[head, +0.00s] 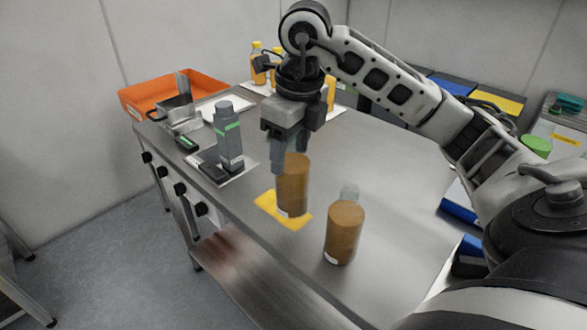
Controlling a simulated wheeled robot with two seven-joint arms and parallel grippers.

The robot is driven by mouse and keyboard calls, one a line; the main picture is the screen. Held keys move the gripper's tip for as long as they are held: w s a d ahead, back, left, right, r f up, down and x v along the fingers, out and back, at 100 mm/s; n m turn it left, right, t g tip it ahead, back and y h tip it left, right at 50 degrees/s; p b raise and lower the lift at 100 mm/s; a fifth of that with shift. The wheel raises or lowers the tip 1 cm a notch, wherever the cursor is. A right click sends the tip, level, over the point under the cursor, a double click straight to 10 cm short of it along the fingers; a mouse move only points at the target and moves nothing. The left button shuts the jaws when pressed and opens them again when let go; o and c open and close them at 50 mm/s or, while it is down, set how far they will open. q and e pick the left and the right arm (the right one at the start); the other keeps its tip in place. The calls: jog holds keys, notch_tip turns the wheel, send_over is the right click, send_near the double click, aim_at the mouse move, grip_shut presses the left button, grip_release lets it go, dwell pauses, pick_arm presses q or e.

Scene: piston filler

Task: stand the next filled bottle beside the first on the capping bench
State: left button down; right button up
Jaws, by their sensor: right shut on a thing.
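My right gripper (289,146) points down over the bench, shut on the top of a brown bottle (293,187). The bottle is upright over a yellow mat (269,204); I cannot tell whether its base touches the mat. A second brown bottle (343,234) stands upright on the steel bench (400,200), to the right and nearer to me, apart from the held one. Its top looks flat. My left gripper is not in view.
A small grey translucent object (349,191) is just behind the standing bottle. A grey device with a green band (228,135) stands on a white sheet to the left. An orange tray (150,97) and yellow-capped bottles (258,64) are farther back.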

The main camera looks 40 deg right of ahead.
jog(key=shift+w+d+f, duration=0.45)
jog(key=shift+d+f, duration=0.15)
jog(key=shift+f, duration=0.2)
jog(key=f, duration=0.2)
jog(key=shift+w+d+f+p, duration=0.2)
jog(key=shift+f+p, duration=0.1)
jog(key=shift+f, duration=0.6)
jog(key=shift+f, duration=0.15)
jog(key=o, duration=1.7)
jog(key=r, duration=0.4)
jog(key=s+r+p, duration=0.1)
jog(key=r, duration=0.7)
jog(key=shift+s+d+r, duration=0.2)
jog(key=shift+s, duration=0.05)
